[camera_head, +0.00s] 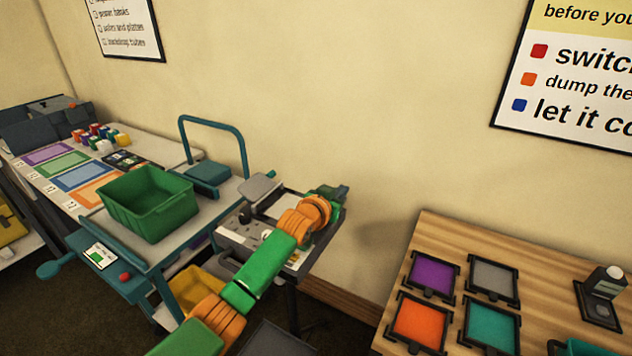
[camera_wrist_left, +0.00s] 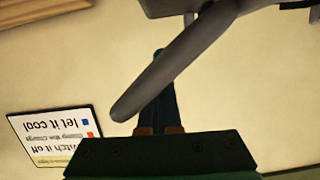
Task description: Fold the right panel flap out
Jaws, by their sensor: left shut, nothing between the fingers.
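A grey panel unit (camera_head: 238,236) with a black knob stands on a dark frame at the wall. A small light-grey flap (camera_head: 259,187) tilts out at its left. My left arm reaches over the unit, and my left gripper (camera_head: 343,191) is at its right end, near the wall. The arm hides much of the unit's right side, so I cannot make out the right flap clearly there. In the left wrist view my left gripper (camera_wrist_left: 160,58) is shut and empty. A long grey plate (camera_wrist_left: 180,62), possibly the flap, crosses in front of the fingers; contact is unclear.
A teal cart with a green crate (camera_head: 150,203) and an upright handle (camera_head: 213,121) stands just left of the unit. A wooden table (camera_head: 451,246) with coloured framed tiles is at the right. Bare wall lies behind; a poster (camera_head: 590,80) hangs upper right.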

